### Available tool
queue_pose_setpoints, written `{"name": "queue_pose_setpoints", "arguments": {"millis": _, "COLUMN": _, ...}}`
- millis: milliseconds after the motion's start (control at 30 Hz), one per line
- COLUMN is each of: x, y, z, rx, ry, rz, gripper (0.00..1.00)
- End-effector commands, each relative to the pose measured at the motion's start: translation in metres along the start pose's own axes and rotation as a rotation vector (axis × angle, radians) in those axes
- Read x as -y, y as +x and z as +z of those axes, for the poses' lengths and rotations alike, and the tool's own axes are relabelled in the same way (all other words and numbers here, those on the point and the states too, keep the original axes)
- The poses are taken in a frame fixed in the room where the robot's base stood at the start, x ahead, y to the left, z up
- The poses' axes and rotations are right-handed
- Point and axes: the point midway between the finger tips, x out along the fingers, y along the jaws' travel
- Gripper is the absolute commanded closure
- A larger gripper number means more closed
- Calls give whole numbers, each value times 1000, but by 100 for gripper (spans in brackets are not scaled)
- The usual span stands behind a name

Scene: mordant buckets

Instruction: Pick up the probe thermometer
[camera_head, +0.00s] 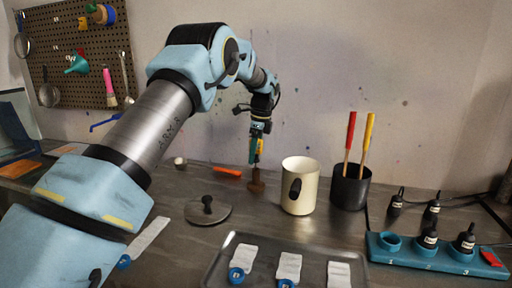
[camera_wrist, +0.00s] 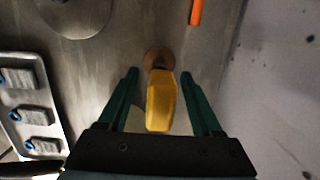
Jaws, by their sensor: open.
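The probe thermometer has a yellow body (camera_wrist: 161,101) and stands roughly upright in a small round brown base (camera_wrist: 157,58). In the head view its yellow body (camera_head: 259,147) shows just below my gripper, above the brown base (camera_head: 257,184) on the dark bench. My gripper (camera_wrist: 159,75) is open, with one green finger on each side of the yellow body. In the wrist view gaps show between the body and both fingers. In the head view my gripper (camera_head: 257,145) points down over the thermometer. The thin lower probe is hard to make out.
A cream pot (camera_head: 300,190) stands close to the right of the brown base, with a dark holder (camera_head: 350,188) beyond it. A grey lid (camera_head: 208,211) and an orange stick (camera_head: 228,172) lie to the left. A tray (camera_head: 222,262) is in front; a teal rack (camera_head: 400,250) is at right.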

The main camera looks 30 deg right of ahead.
Motion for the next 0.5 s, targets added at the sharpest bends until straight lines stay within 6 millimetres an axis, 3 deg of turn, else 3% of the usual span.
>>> {"name": "queue_pose_setpoints", "arguments": {"millis": 267, "x": 0, "y": 4, "z": 0, "rx": 0, "ry": 0, "rz": -1, "gripper": 34}}
{"name": "queue_pose_setpoints", "arguments": {"millis": 500, "x": 0, "y": 4, "z": 0, "rx": 0, "ry": 0, "rz": -1, "gripper": 61}}
